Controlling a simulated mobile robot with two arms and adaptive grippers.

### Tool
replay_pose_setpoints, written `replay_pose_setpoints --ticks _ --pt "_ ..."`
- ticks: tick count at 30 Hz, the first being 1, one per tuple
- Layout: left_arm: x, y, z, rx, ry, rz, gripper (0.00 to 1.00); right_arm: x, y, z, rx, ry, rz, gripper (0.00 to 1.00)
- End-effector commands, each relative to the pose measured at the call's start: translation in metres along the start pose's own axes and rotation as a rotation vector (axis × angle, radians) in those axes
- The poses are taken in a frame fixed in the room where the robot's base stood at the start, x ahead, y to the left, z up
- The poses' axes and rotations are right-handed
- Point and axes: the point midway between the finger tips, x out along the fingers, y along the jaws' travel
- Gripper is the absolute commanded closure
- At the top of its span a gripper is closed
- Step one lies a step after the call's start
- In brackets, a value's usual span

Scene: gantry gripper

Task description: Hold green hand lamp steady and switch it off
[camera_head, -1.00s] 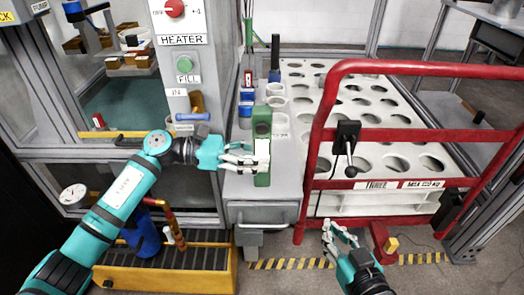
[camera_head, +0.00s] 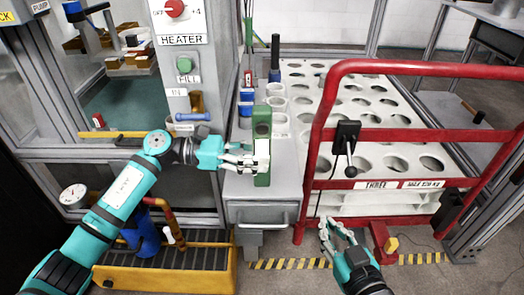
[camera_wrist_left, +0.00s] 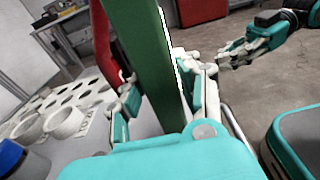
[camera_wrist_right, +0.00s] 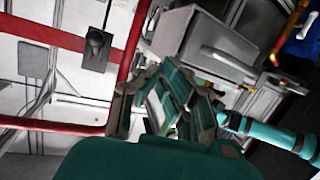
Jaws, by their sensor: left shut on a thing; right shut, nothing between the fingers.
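The green hand lamp (camera_head: 262,125) stands upright on the front end of the grey bench, with a white strip on its side. My left gripper (camera_head: 256,162) is shut around its lower part. In the left wrist view, the lamp's green body (camera_wrist_left: 153,65) rises between the left fingers (camera_wrist_left: 160,105). My right gripper (camera_head: 335,232) is shut and empty, low in front of the red cart rail, right of the lamp and apart from it. It also shows in the left wrist view (camera_wrist_left: 232,57). I cannot make out the lamp's switch.
A red-railed cart (camera_head: 412,67) with a black hanging control (camera_head: 347,133) stands right of the lamp. Blue-handled tools (camera_head: 275,62) and white ring holders (camera_head: 278,106) lie behind it. A grey drawer (camera_head: 262,213) is below. The floor around my right gripper is mostly open.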

Motion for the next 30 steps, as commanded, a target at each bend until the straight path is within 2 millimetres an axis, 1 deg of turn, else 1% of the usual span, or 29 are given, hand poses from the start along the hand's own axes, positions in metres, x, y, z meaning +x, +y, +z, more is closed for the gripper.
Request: replay_pose_setpoints --ticks 2,5,6,8,9,12,15,18,22,26,30 --pt "0.000 0.000 0.000 0.000 0.001 0.000 0.90 0.005 -0.008 -0.015 -0.108 0.062 -0.007 1.00" --pt "0.000 0.000 0.000 0.000 0.001 0.000 0.90 0.012 -0.023 -0.042 -0.314 0.177 -0.006 1.00" --pt "0.000 0.000 0.000 0.000 0.001 0.000 0.90 0.014 -0.031 -0.055 -0.411 0.234 0.002 1.00" --pt "0.000 0.000 0.000 0.000 0.001 0.000 0.90 0.015 -0.043 -0.075 -0.561 0.320 0.021 1.00" --pt "0.000 0.000 0.000 0.000 0.001 0.000 0.90 0.014 -0.052 -0.087 -0.660 0.377 0.039 1.00" --pt "0.000 0.000 0.000 0.000 0.001 0.000 0.90 0.010 -0.074 -0.117 -0.896 0.519 0.105 1.00" --pt "0.000 0.000 -0.001 0.000 0.001 0.000 0.90 0.003 -0.095 -0.142 -1.096 0.642 0.187 1.00" --pt "0.000 0.000 -0.001 0.000 0.001 0.000 0.90 -0.006 -0.112 -0.160 -1.249 0.738 0.269 1.00" --pt "0.000 0.000 -0.001 -0.001 0.001 0.000 0.90 -0.015 -0.126 -0.173 -1.373 0.816 0.351 1.00" --pt "0.000 0.000 -0.001 -0.001 0.001 0.000 0.90 -0.017 -0.131 -0.179 -1.425 0.848 0.391 1.00" --pt "0.000 0.000 -0.001 -0.001 0.001 0.000 0.90 -0.008 -0.129 -0.182 -1.435 0.852 0.398 1.00"
